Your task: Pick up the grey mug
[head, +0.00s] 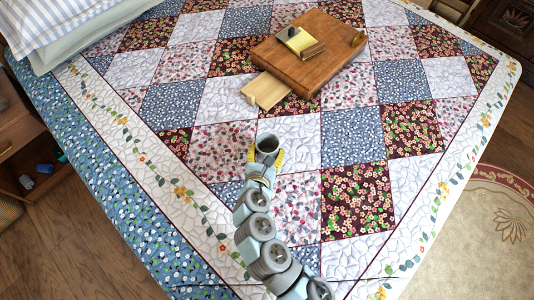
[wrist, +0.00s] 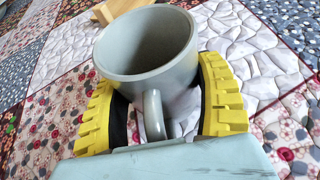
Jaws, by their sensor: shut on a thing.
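The grey mug (head: 267,146) is between the yellow fingers of my gripper (head: 265,158), over the patchwork quilt on the bed. In the wrist view the mug (wrist: 148,45) shows its open, empty-looking mouth, with its handle pointing toward my palm. My gripper (wrist: 160,105) is shut on the mug, with one yellow finger along each side of it. The mug's base is hidden, so I cannot tell whether it touches the quilt.
Pillows (head: 60,30) lie at the top left. Quilt (head: 350,135) to the mug's right is clear.

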